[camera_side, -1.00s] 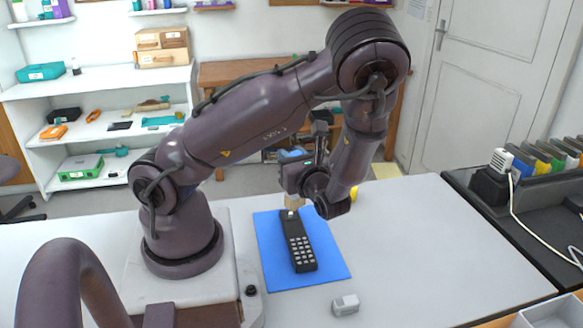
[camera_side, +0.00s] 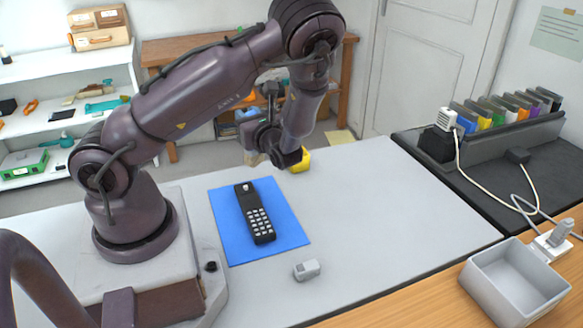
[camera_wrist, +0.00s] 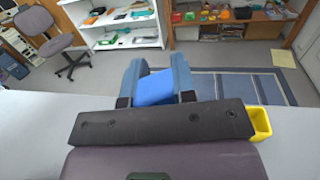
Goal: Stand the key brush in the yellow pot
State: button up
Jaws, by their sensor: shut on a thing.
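My gripper (camera_side: 257,150) is above the table's far part, up and beyond the phone, just left of the yellow pot. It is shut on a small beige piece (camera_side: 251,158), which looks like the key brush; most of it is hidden. In the wrist view, a bright blue piece (camera_wrist: 155,91) shows between my fingers; I cannot tell if it belongs to the brush. The yellow pot (camera_side: 302,160) stands near the table's far edge, partly behind my wrist. It also shows in the wrist view (camera_wrist: 261,122), right of my gripper, partly covered.
A black phone (camera_side: 256,212) with pale keys lies on a blue mat (camera_side: 285,228). A small grey block (camera_side: 307,270) sits in front of the mat. A grey bin (camera_side: 515,280) and a black rack of coloured files (camera_side: 500,125) stand at the right. The table's right part is clear.

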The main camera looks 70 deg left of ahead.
jog(key=w+a+m+t, duration=0.3)
jog(key=w+t, duration=0.1)
jog(key=w, duration=0.3)
jog(key=w+a+m+t, duration=0.2)
jog(key=w+a+t, duration=0.2)
jog(key=w, duration=0.3)
notch_tip(320, 180, down, 8)
jog(key=shift+w+d+m+t+h, duration=0.25)
jog(key=shift+w+m+t+h, duration=0.15)
jog(key=shift+f, duration=0.15)
jog(key=shift+f, duration=0.1)
jog(key=o, duration=0.9)
